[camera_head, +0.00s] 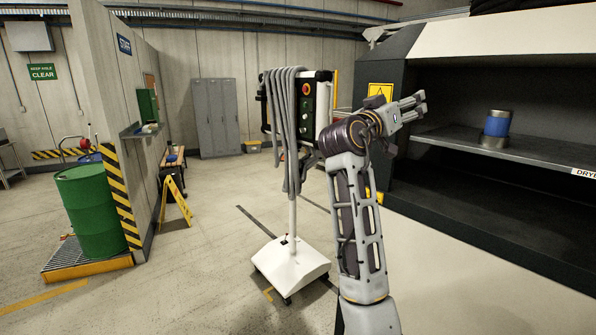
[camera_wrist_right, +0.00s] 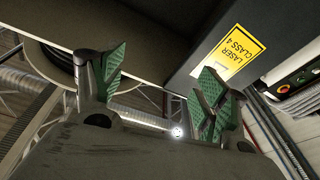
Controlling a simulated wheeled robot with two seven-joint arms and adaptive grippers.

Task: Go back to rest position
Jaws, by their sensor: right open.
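My right arm rises from the bottom of the head view, and its gripper (camera_head: 412,104) points right, in front of the dark cabinet's left edge. In the right wrist view the two green-padded fingers of this gripper (camera_wrist_right: 158,90) stand apart with nothing between them. A blue and metal cylinder (camera_head: 496,128) stands upright on the cabinet shelf, to the right of the gripper and apart from it. My left gripper does not show in either view.
A control stand with hoses (camera_head: 306,110) on a white wheeled base (camera_head: 290,263) stands just left of my right arm. The dark cabinet (camera_head: 440,205) is at the right. A green drum (camera_head: 90,210) stands on a pallet at the left.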

